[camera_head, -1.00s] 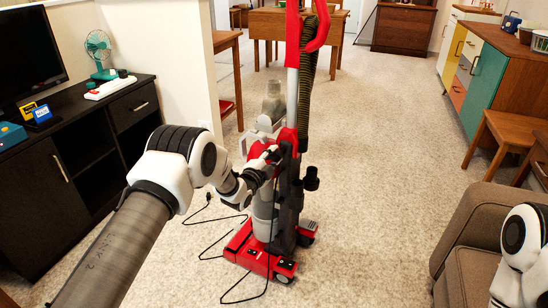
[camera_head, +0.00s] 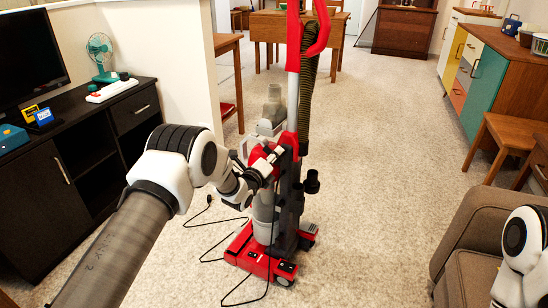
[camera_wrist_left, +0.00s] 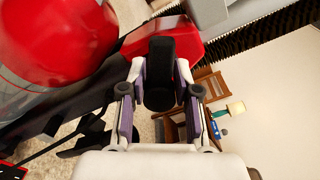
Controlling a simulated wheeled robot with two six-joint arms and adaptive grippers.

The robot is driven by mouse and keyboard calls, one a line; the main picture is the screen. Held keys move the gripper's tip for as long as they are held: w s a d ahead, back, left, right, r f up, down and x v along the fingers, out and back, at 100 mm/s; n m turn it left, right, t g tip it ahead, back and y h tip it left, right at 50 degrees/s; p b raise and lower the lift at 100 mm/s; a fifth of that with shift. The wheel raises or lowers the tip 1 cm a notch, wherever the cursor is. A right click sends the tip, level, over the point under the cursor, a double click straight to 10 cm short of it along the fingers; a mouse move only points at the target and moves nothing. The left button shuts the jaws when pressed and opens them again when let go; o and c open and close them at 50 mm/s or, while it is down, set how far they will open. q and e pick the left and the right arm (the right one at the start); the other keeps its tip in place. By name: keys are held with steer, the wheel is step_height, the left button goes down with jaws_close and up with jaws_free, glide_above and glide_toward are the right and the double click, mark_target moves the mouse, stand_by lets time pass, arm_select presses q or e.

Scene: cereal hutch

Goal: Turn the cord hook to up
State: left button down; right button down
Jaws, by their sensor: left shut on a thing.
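A red and grey upright vacuum (camera_head: 250,250) stands on the carpet in the head view, with its cord lying loose on the floor. My left gripper (camera_head: 274,156) is at the upper body of the vacuum. In the left wrist view, its fingers (camera_wrist_left: 160,84) are on both sides of a black, rounded piece, which looks like the cord hook (camera_wrist_left: 160,62), and are shut on it. The hook lies against the red part of the vacuum. In the head view, the gripper and the vacuum body hide the hook. My right gripper is out of view.
A black TV cabinet (camera_head: 62,165) stands on the left, beside a white wall end. A brown sofa (camera_head: 478,222) is at the right, with my right arm over it. A table (camera_head: 270,20) stands behind the vacuum. The carpet right of the vacuum is clear.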

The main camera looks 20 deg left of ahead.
arm_select(q)
steer(key=m, duration=0.5)
steer(key=shift+d+r+m, duration=0.15)
steer(key=shift+d+m, duration=0.1)
steer(key=shift+m, duration=0.05)
steer(key=shift+s+d+m+b, duration=0.1)
steer(key=shift+m+b, duration=0.2)
steer(key=shift+m, duration=0.5)
steer(key=m+b, duration=0.1)
steer(key=b, duration=0.2)
steer(key=m+b, duration=0.1)
steer(key=b, duration=0.2)
steer(key=m+b, duration=0.2)
steer(key=b, duration=0.2)
steer(key=shift+d+f, duration=0.25)
steer(key=shift+d, duration=0.05)
steer(key=shift+r+m+b, duration=0.25)
steer(key=shift+m+b, duration=0.05)
steer(key=shift+b, duration=0.15)
steer(key=c, duration=1)
jaws_free()
steer(key=shift+c, duration=0.2)
steer(key=shift+r, duration=0.1)
